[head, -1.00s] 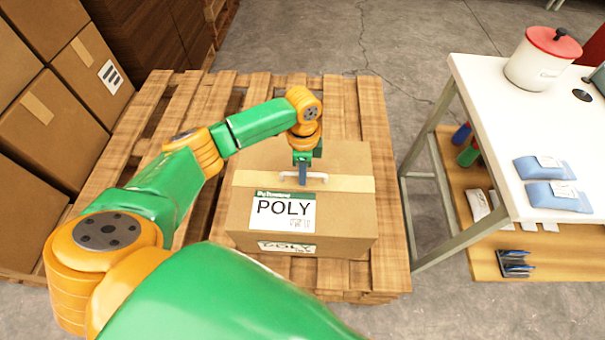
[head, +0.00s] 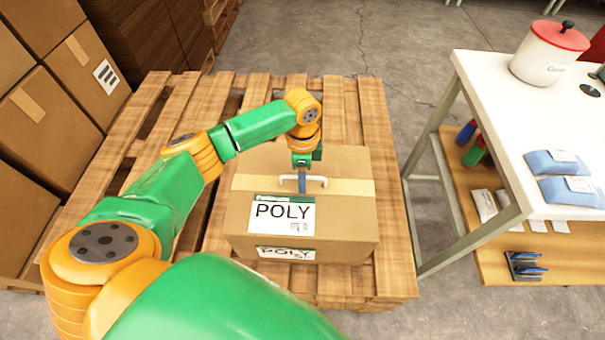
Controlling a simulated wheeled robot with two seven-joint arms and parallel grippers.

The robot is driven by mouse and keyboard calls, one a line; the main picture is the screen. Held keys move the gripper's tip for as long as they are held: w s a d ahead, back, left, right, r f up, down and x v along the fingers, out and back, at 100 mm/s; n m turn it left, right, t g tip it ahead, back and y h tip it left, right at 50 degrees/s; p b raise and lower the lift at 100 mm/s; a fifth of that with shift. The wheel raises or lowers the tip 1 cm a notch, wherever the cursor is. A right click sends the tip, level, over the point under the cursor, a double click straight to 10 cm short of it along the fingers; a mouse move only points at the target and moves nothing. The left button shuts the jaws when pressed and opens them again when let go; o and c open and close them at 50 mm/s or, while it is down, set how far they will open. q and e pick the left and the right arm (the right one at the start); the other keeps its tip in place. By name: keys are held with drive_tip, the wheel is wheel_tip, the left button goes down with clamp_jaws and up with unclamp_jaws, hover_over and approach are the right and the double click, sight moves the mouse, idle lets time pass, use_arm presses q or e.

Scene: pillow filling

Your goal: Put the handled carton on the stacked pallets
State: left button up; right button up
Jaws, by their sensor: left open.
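The handled carton (head: 340,228) is a brown box with a white POLY label and a white handle (head: 318,181) on its top. It sits upright on the stacked pallets (head: 375,130), toward their near right part. My left gripper (head: 302,187) points down at the handle, at the top of the carton. Its jaws are open, and the fingertips are at the handle's level. The finger gap is too small to make out. My left arm covers part of the pallets. My right gripper is not in view.
Brown cartons (head: 50,110) are stacked at the left. A white table (head: 485,90) stands close on the right, with a red-lidded pot (head: 548,55) and blue packs (head: 560,165) on it. Its wooden lower shelf (head: 490,260) holds small tools. Bare floor lies behind the pallets.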

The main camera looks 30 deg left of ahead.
use_arm(q)
wheel_tip(320, 180, up, 12)
drive_tip(key=shift+w+a, duration=0.15)
drive_tip(key=shift+w, duration=0.2)
